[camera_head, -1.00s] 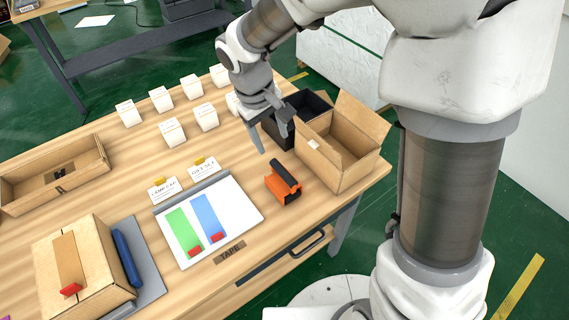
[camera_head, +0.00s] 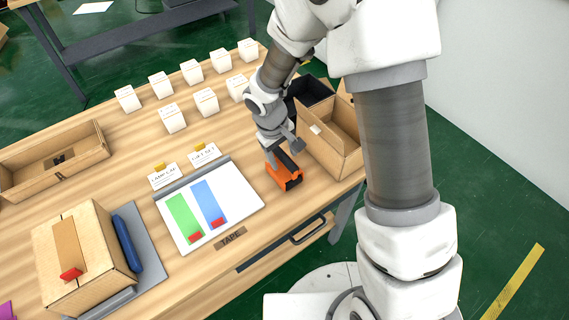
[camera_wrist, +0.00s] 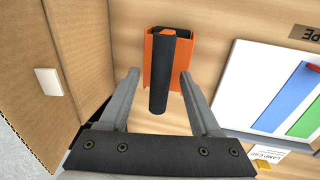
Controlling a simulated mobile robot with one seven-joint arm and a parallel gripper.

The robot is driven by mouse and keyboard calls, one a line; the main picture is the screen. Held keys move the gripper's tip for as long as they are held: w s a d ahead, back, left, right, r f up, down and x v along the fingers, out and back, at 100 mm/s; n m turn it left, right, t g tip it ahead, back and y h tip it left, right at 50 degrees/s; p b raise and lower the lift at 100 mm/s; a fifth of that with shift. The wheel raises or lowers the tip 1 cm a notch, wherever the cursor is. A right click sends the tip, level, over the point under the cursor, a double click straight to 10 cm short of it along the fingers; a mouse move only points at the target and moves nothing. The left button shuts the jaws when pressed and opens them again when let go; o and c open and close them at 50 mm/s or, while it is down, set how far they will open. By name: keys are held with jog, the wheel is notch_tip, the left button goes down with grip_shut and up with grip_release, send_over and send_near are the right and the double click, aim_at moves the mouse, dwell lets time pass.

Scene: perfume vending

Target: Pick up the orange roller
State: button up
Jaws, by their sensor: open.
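The orange roller (camera_head: 284,179) lies on the wooden table, right of the white board and in front of the open cardboard box. It has an orange body and a black handle. In the wrist view the roller (camera_wrist: 154,62) shows ahead of my gripper, its black handle pointing back between the fingers. My gripper (camera_wrist: 157,80) is open, one finger on each side of the handle, with gaps visible. In the head view my gripper (camera_head: 280,156) is just above the roller's far end; its fingers partly hide the handle. Nothing is held.
The open cardboard box (camera_head: 338,142) stands close beside my gripper, a black bin (camera_head: 309,91) behind it. The white board (camera_head: 238,199) with green and blue strips lies left of the roller. A closed box (camera_head: 85,262) stands front left; several white cubes stand behind.

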jog(key=shift+w+d+f, duration=0.1)
jog(key=shift+f, duration=0.35)
grip_shut()
jog(key=shift+r, duration=0.15)
